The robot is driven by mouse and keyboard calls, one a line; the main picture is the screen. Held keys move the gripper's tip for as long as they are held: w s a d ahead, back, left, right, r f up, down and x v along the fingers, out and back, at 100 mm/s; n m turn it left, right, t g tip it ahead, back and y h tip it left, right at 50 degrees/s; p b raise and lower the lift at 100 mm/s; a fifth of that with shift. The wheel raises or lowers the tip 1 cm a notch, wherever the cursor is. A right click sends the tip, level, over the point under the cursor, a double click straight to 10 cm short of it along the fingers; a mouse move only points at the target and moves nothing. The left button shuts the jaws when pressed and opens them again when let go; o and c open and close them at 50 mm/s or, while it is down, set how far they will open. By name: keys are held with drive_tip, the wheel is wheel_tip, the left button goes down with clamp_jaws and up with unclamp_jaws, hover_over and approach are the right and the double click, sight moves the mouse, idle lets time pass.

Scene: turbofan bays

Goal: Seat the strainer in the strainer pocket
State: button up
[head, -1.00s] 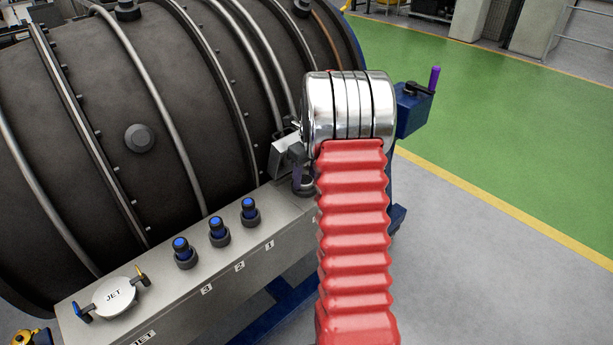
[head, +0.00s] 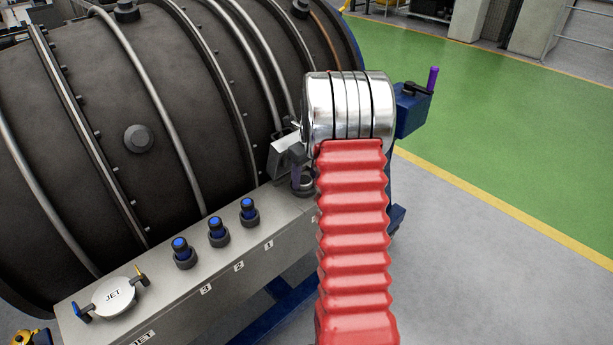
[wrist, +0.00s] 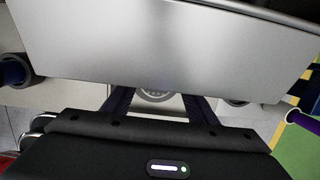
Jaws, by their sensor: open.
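In the wrist view a round grey disc with a pattern of small marks (wrist: 155,95) shows between my fingers, partly hidden by the grey plate above and my gripper body below. It looks like the strainer lying in the strainer pocket; how deep it sits cannot be told. In the head view the pocket's dark ring (head: 305,190) stands at the far right end of the grey box top, partly behind my red arm sleeve. My gripper (wrist: 161,101) has its dark purple fingers spread apart with nothing held between them. In the head view a finger (head: 295,173) shows just above the ring.
Several blue-topped plugs (head: 218,227) stand in dark collars along the grey box (head: 235,265). A round JET cap (head: 114,297) is at its left end. The dark ribbed engine casing (head: 120,130) rises behind. A blue block with a purple handle (head: 413,110) is at the right.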

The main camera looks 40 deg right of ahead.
drive_tip(key=shift+s+a+f, duration=0.1)
drive_tip(key=shift+a+f, duration=0.45)
drive_tip(key=shift+f, duration=0.2)
drive_tip(key=shift+r, duration=0.5)
wheel_tip(320, 180, up, 12)
drive_tip(key=s, duration=0.1)
drive_tip(key=shift+s+d+r, duration=0.2)
drive_tip(key=shift+s+d, duration=0.1)
drive_tip(key=shift+s, duration=0.05)
